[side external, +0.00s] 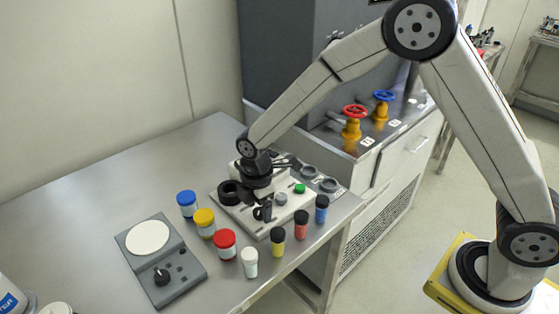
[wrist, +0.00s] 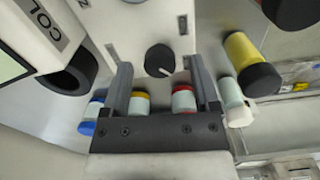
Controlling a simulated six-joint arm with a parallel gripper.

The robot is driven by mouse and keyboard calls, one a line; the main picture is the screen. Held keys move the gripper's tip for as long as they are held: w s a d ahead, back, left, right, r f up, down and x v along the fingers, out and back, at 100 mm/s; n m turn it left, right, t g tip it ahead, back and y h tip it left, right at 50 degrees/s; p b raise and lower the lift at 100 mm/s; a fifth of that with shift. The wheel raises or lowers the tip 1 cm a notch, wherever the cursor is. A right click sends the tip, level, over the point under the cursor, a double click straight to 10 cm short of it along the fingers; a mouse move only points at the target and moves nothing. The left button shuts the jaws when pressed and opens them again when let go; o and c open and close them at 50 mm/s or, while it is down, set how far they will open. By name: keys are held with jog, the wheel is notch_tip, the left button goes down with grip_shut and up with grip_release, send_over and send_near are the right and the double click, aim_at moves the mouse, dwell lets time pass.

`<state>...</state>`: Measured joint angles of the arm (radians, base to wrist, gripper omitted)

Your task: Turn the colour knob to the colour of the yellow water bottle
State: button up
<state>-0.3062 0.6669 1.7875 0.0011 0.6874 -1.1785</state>
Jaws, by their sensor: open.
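The dark round colour knob (wrist: 160,60) with a white pointer line sits on the white panel (wrist: 128,28). In the wrist view my gripper (wrist: 161,66) is open, with one finger on each side of the knob; I cannot tell whether they touch it. In the side view my gripper is over the white device (side external: 232,212), and the knob is hard to make out there. A yellow bottle with a black cap (side external: 278,241) stands in front of the device; it also shows in the wrist view (wrist: 240,50). A yellow-lidded jar (side external: 205,222) stands to its left.
Blue-lidded (side external: 187,204) and red-lidded (side external: 225,244) jars, a white bottle (side external: 250,262), and black-capped red (side external: 301,225) and blue (side external: 322,209) bottles stand close around the device. A grey scale-like unit (side external: 188,277) lies left.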

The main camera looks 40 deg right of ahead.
jog(key=shift+f, duration=0.25)
grip_shut()
